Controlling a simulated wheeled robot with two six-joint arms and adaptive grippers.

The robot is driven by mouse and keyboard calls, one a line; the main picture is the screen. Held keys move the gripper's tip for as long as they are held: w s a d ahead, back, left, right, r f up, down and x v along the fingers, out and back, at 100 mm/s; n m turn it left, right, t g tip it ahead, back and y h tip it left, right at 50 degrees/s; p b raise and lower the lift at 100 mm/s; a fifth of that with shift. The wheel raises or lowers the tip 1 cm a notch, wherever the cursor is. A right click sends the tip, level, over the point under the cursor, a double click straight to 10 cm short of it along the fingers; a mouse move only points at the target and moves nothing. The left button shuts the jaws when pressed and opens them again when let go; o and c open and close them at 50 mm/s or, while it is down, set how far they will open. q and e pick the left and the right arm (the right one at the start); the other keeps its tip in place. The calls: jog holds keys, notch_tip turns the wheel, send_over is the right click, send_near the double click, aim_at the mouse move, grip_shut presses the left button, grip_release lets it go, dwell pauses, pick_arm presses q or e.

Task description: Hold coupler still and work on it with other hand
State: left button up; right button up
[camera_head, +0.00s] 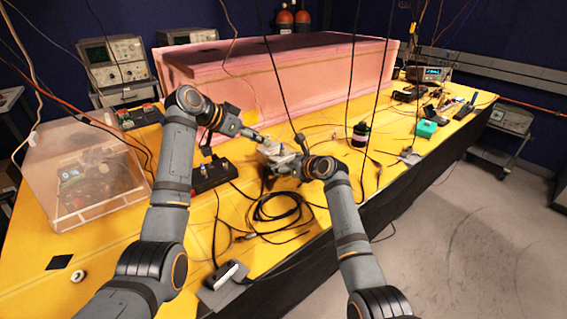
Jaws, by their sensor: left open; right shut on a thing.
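The coupler seems to be a small pale grey, metallic piece (273,149) above the middle of the yellow table; its details are too small to tell. My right gripper (285,161) comes in from the right and is shut on it, covering part of it. My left gripper (258,137) is open, just above and to the left of the coupler, its tips close to it. I cannot tell whether those tips touch it.
Coiled black cable (283,208) lies in front. A clear plastic box (85,180) stands at left, a pink foam enclosure (320,75) behind. Thin cables hang across the view. The table's front right edge is near.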

aim_at(281, 150)
pick_arm(q)
jog(key=w+d+f+n+t, duration=0.1)
jog(key=d+f, duration=0.1)
jog(key=w+d+f+n+y, duration=0.1)
jog(key=d+f, duration=0.1)
jog(key=f, duration=0.1)
jog(key=w+d+f+n+t+y, duration=0.1)
jog(key=w+d+f+n, duration=0.1)
jog(key=shift+w+d+f+t, duration=0.1)
jog(key=shift+d+f+t, duration=0.15)
jog(key=shift+d+t, duration=0.1)
dwell(0.4)
grip_shut()
dwell(0.3)
